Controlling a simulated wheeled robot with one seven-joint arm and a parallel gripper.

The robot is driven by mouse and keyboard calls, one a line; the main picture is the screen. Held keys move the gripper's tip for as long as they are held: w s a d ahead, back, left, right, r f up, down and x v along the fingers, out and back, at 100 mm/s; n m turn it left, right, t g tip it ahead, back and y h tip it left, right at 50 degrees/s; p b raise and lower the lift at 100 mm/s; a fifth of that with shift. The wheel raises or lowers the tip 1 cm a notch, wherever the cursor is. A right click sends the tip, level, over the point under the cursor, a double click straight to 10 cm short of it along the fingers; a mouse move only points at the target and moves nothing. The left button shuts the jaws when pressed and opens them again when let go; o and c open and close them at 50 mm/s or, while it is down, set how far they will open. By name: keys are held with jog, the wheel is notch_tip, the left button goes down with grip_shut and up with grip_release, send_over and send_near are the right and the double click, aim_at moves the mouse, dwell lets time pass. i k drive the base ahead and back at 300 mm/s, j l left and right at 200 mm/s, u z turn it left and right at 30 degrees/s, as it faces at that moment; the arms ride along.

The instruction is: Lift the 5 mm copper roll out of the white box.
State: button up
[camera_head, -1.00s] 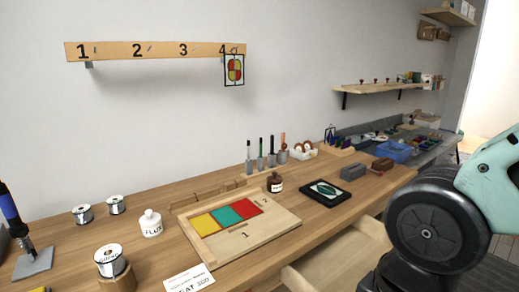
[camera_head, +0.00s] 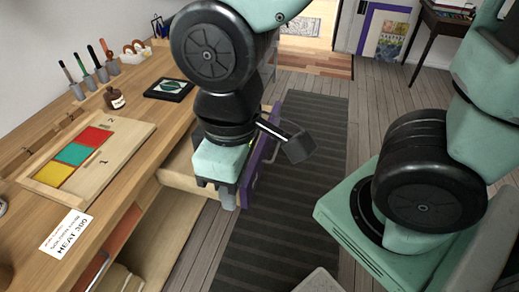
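The white box (camera_head: 127,57) stands at the back of the bench against the wall, in the upper left of the head view. Rolls (camera_head: 138,46) with brown copper-coloured rings show in it, too small to tell which is 5 mm. My gripper (camera_head: 229,196) points down beside the open drawer in front of the bench, well apart from the box. Its fingers are seen from above and partly hidden, so I cannot tell whether it is open or shut.
A row of handled tools (camera_head: 88,72) stands left of the box, and a brown bottle (camera_head: 114,98) in front. A black framed tile (camera_head: 169,90) lies to the right. The open drawer (camera_head: 183,168) and a purple panel (camera_head: 265,150) are close to my gripper.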

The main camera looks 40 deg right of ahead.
aim_at(128, 50)
jog(key=i+l+u, duration=0.1)
jog(key=u, duration=0.25)
jog(key=l+u, duration=0.15)
jog(key=u, duration=0.2)
jog(key=i+l+u, duration=0.1)
jog(key=u, duration=0.25)
jog(key=i+l+u, duration=0.1)
jog(key=l+u, duration=0.25)
jog(key=l, duration=0.75)
jog(key=l+u, duration=0.3)
jog(key=l, duration=1.45)
jog(key=k+l, duration=0.1)
jog(key=l, duration=0.55)
